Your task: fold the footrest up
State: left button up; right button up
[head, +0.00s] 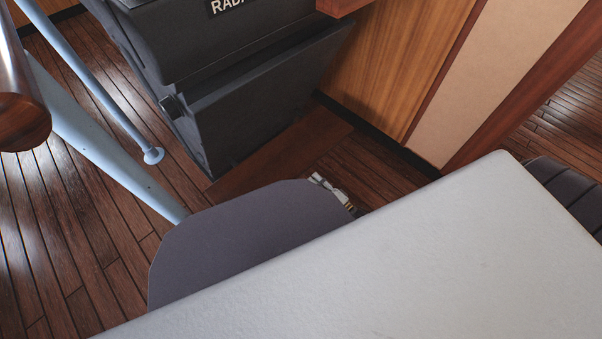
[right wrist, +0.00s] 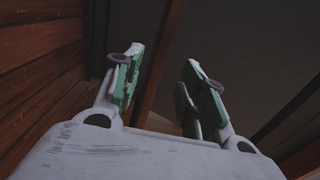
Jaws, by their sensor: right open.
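The footrest (head: 285,152) is a reddish-brown wooden board low at the foot of the dark radar console (head: 265,95). It sticks out from the console's base, just above the plank floor. My right gripper (head: 333,188) shows beyond the grey rounded part of my own body, close to the board's near side; its arm is mostly hidden. In the right wrist view, the right gripper (right wrist: 165,72) is open, with green-padded fingers apart. A brown wooden strip runs between and beyond them; whether it is the footrest and touches a finger, I cannot tell. My left gripper is not in view.
A wood-panelled wall (head: 400,60) stands right of the console. Pale blue metal poles (head: 105,95) and a glossy brown wooden part (head: 22,118) are at left. Plank floor (head: 70,210) is open at left. My white body covers the lower right.

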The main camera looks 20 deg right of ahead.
aim_at(303, 173)
jog(key=b+x, duration=0.2)
jog(key=x, duration=0.4)
jog(key=shift+w+f, duration=0.1)
jog(key=shift+w, duration=0.1)
jog(key=shift+x, duration=0.75)
jog(key=shift+c, duration=1.1)
grip_shut()
